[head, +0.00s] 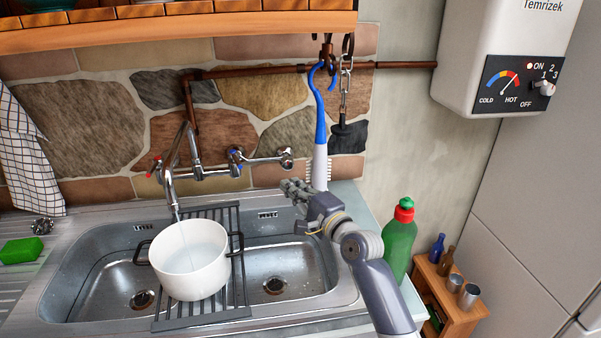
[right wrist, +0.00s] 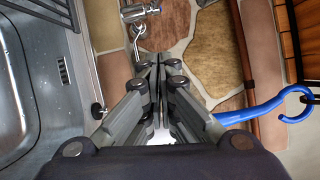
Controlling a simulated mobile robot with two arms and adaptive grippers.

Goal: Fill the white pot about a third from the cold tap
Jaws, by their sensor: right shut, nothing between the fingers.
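The white pot (head: 188,275) with dark side handles stands upright on a dark rack (head: 240,290) across the sink, under the spout of the chrome tap (head: 170,190). A thin stream of water (head: 180,230) runs from the spout into the pot. Pale water seems to show inside; its level is hard to judge. The blue-marked cold tap (head: 236,158) is on the right of the wall fitting, the red-marked one (head: 155,166) on the left. My right gripper (head: 290,190) is shut and empty, in front of and below the cold tap's chrome end, apart from it. Its closed fingers (right wrist: 147,65) fill the wrist view's middle. My left gripper is out of view.
A blue and white brush (head: 319,120) hangs behind my right gripper. A green bottle (head: 400,240) stands right of my right arm. A green sponge (head: 22,250) lies on the drainboard. A wooden shelf (head: 180,30) overhangs the wall.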

